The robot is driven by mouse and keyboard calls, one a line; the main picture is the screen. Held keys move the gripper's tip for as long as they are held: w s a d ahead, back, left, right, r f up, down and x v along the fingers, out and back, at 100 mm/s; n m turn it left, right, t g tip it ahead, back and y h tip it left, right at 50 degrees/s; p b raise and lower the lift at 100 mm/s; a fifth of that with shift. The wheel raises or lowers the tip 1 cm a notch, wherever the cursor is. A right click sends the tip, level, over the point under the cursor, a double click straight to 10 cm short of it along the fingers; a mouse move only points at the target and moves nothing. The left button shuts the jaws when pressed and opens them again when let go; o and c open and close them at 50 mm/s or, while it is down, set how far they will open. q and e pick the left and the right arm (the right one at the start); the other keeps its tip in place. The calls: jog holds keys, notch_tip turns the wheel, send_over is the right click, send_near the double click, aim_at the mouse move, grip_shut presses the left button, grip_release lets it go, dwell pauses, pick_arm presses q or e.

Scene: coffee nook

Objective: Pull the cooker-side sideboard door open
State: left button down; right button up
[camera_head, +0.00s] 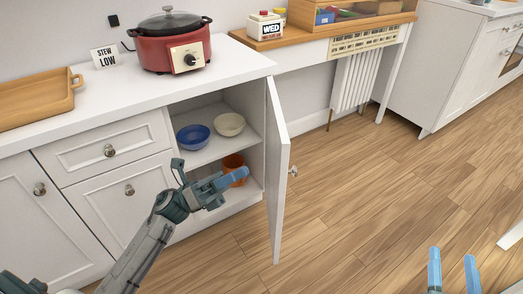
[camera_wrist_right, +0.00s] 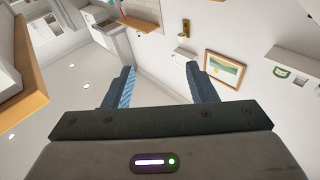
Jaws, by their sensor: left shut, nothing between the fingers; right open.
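The cooker-side sideboard door (camera_head: 277,165) stands wide open, swung out toward the room, below the red slow cooker (camera_head: 170,42). Its round knob (camera_head: 293,171) is on the face turned right. My left gripper (camera_head: 238,177) is shut and empty, in front of the open compartment, left of the door's inner face; I cannot tell whether it touches the door. My right gripper (camera_head: 452,270) is open and empty over the floor at the lower right, well apart from the door. Its spread fingers also show in the right wrist view (camera_wrist_right: 158,88).
Inside the compartment, a blue bowl (camera_head: 194,137) and a cream bowl (camera_head: 229,124) sit on the shelf, with an orange container (camera_head: 233,165) below. A wooden tray (camera_head: 38,100) and a "STEW LOW" card (camera_head: 104,57) stand on the worktop. The wooden floor (camera_head: 390,190) right of the door is clear.

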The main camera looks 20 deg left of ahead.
aim_at(279, 168)
pick_arm(q)
jog(key=w+a+f+m+g+y+p, duration=0.1)
jog(key=w+a+f+m+y+p, duration=0.5)
jog(key=a+f, duration=0.25)
jog(key=shift+m+y, duration=0.3)
jog(key=shift+y, duration=0.1)
jog(key=x, duration=0.7)
jog(key=r+x, duration=0.1)
jog(key=x, duration=0.3)
jog(key=shift+d, duration=0.15)
jog(key=shift+x, duration=0.85)
pick_arm(e)
jog(key=s+a+f+g, duration=0.1)
jog(key=s+f+g, duration=0.9)
jog(key=f+g, duration=0.1)
jog(key=shift+s+a+f+y, duration=0.25)
jog(key=shift+f+y, duration=0.15)
jog(key=shift+f, duration=0.3)
pick_arm(q)
jog(key=shift+s+f, duration=0.1)
